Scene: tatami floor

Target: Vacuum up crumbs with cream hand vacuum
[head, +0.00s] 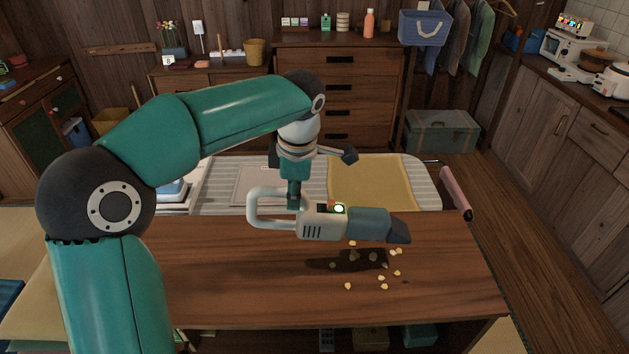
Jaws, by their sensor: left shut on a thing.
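The cream hand vacuum (311,226) has a loop handle on its left and a blue-grey nozzle with a dark tip pointing right. A small green light glows on its top. My left gripper (294,198) reaches down from above and is shut on the vacuum, holding it above the wooden table; its fingertips are partly hidden. Several pale crumbs (383,279) lie scattered on the table (240,270) below and in front of the nozzle. Some crumbs lie in the vacuum's dark shadow. My right gripper is not in the view.
Behind the table is a striped ironing board (425,190) with a yellow cloth (370,183) on it. A pink roller-like thing (455,192) is at its right end. The table top around the crumbs is clear. Wooden floor is free at the right.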

